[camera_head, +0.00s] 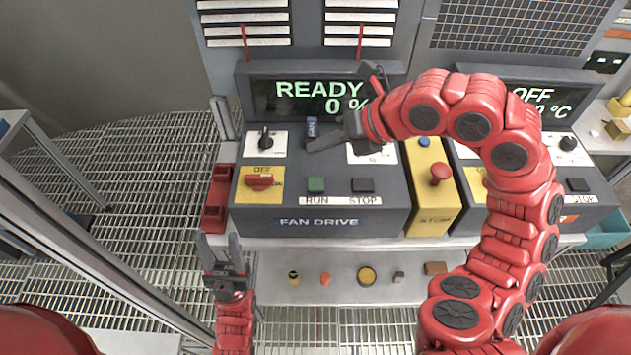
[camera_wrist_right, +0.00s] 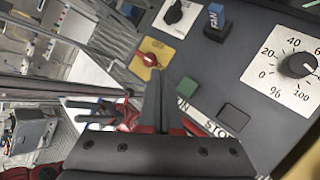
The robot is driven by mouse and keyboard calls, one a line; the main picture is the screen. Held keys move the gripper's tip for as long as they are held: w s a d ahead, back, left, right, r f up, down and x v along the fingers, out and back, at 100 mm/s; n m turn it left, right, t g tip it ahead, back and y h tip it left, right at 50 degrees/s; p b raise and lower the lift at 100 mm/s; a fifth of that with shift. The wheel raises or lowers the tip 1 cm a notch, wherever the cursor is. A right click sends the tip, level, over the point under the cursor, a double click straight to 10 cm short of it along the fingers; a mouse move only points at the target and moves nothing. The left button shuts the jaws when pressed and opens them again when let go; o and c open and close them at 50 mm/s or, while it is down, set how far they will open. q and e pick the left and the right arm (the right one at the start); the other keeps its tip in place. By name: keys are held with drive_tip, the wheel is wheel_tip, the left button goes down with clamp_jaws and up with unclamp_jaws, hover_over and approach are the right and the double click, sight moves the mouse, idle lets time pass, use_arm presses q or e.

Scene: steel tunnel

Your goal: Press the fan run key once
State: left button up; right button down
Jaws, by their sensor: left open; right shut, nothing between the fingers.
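The green RUN key (camera_head: 316,185) sits on the sloped FAN DRIVE console (camera_head: 275,222), left of the dark STOP key (camera_head: 362,186). The RUN key also shows in the right wrist view (camera_wrist_right: 188,88), with the STOP key (camera_wrist_right: 233,117) beside it. The display (camera_head: 322,97) reads READY and 0 %. My right gripper (camera_head: 310,146) is shut and empty, above the console behind the RUN key in the head view. In the wrist view its fingertips (camera_wrist_right: 156,75) appear left of the RUN key, apart from it. My left gripper (camera_head: 220,246) is open and empty, in front of the console's left end.
A red rotary switch (camera_head: 260,182), a black knob (camera_head: 266,138) and a blue FAN tag (camera_head: 312,129) are on the console. A yellow box with a red mushroom button (camera_head: 440,174) stands right of it. Small loose parts lie on the lower shelf (camera_head: 310,298).

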drive_tip(key=b, duration=0.4)
hover_over(321, 186)
wheel_tip(321, 186, down, 8)
drive_tip(key=shift+r, duration=0.15)
drive_tip(key=shift+f, duration=0.4)
idle(1.4)
drive_tip(key=shift+f+b, duration=0.45)
drive_tip(key=shift+f+b, duration=0.4)
drive_tip(key=shift+f, duration=0.05)
idle(0.5)
drive_tip(key=shift+r, duration=0.1)
drive_tip(key=shift+r+p, duration=0.35)
drive_tip(key=shift+r, duration=0.45)
drive_tip(key=shift+r, duration=0.15)
